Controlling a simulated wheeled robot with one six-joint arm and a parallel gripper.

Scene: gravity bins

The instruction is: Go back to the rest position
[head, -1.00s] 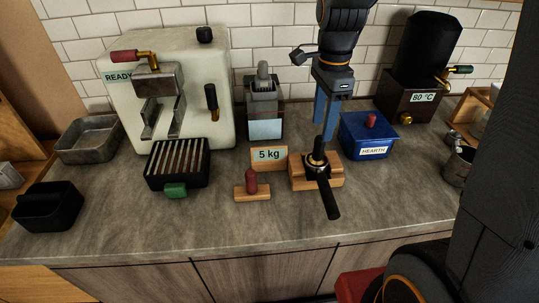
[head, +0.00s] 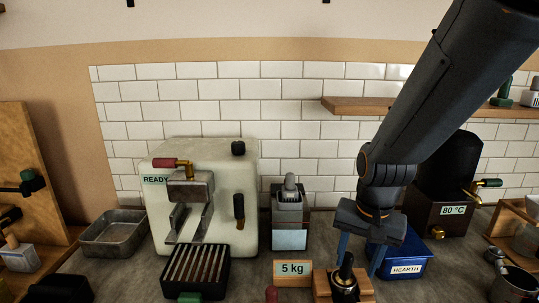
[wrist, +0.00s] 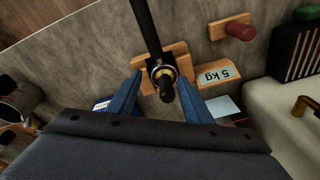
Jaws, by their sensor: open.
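My gripper (head: 358,254) is above the counter at the right of the middle, fingers pointing down. It is open and empty. In the wrist view its two blue fingers (wrist: 163,98) stand apart on either side of a black tamper handle (wrist: 166,92), which does not look gripped. The tamper stands upright on the portafilter (wrist: 143,30), which rests in a wooden stand (wrist: 176,52). In the head view the tamper handle (head: 346,266) shows between the fingers, and the stand (head: 321,284) is cut off by the lower edge.
A blue HEARTH box (head: 405,268) stands right behind my gripper. The 80 °C boiler (head: 437,217) is farther right, below a wooden shelf (head: 350,106). The grinder (head: 290,213), 5 kg sign (head: 292,268) and espresso machine (head: 215,150) stand left. The space above them is free.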

